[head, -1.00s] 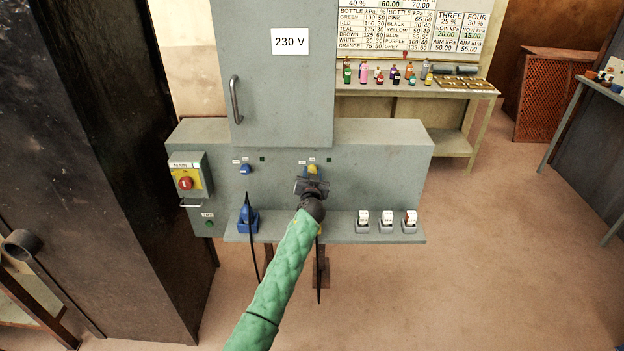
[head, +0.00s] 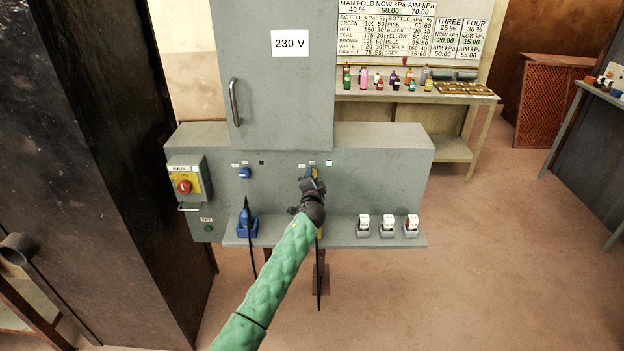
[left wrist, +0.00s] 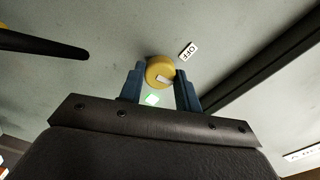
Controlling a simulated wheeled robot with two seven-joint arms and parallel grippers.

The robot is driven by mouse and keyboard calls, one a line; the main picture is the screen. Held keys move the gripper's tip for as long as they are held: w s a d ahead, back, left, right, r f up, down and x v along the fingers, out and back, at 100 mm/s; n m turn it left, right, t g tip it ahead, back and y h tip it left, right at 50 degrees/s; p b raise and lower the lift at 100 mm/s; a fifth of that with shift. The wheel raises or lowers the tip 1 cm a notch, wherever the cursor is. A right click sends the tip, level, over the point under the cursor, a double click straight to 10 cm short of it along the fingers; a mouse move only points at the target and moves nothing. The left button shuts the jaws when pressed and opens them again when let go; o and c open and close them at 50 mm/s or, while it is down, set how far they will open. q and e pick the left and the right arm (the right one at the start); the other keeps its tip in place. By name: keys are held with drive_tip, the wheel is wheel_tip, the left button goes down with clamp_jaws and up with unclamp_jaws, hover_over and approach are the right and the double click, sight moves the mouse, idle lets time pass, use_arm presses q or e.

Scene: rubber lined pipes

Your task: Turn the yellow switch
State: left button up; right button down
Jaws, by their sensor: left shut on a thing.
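The yellow switch (left wrist: 159,71) is a round knob with a pale mark on its face, on a grey panel beside an "OFF" label (left wrist: 187,51). My left gripper (left wrist: 160,79) is shut on it, with one blue finger on each side. In the head view my left gripper (head: 312,182) is rolled over and hides most of the switch. A small square lamp (head: 329,163) to the right of the switch is lit. My right gripper is not in view.
A blue switch (head: 245,173) is on the same panel to the left, with a red main switch (head: 184,187) further left. Below, a ledge (head: 340,239) carries a blue plug (head: 247,224) and several white-topped blocks. A grey cabinet (head: 285,100) rises above.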

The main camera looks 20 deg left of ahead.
use_arm(q)
drive_tip(key=shift+m, duration=1)
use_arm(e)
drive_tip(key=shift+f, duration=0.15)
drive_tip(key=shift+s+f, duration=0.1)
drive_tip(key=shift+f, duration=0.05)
use_arm(q)
drive_tip(key=o, duration=1)
drive_tip(key=shift+d, duration=0.1)
drive_tip(key=shift+c, duration=0.2)
